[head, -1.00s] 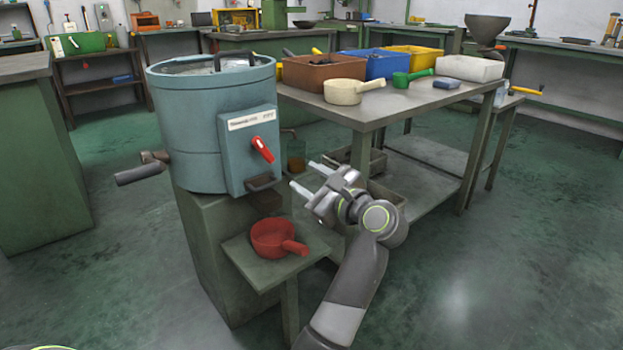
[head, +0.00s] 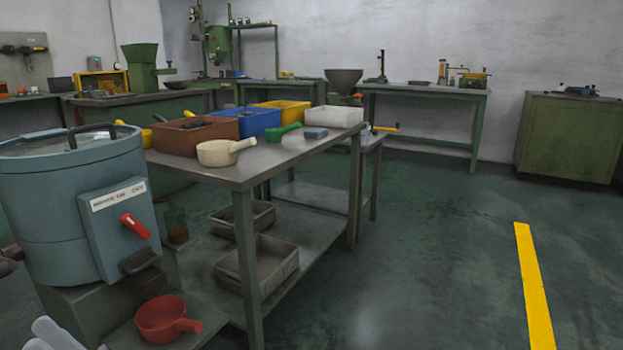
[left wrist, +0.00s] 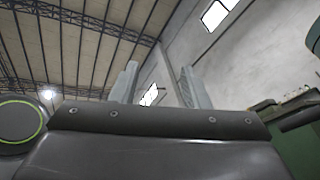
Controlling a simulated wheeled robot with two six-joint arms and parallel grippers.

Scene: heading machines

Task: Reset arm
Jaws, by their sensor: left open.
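My left gripper (head: 58,338) shows only as pale fingertips at the bottom left edge of the head view, in front of the stand and left of the red scoop. In the left wrist view its two fingers (left wrist: 160,88) stand apart with nothing between them, against the roof and wall. The rest of this arm is cut off in the head view. My right gripper is not in view. A blue-grey drum machine (head: 45,210) with a red lever (head: 135,227) stands at the left. A red scoop (head: 165,318) sits on the low shelf below it.
A metal table (head: 235,172) holds a cream scoop (head: 222,152), a green scoop (head: 283,131) and brown (head: 190,138), blue (head: 248,122), yellow and white bins. Trays lie on its lower shelf. Open floor with a yellow stripe (head: 533,285) lies right.

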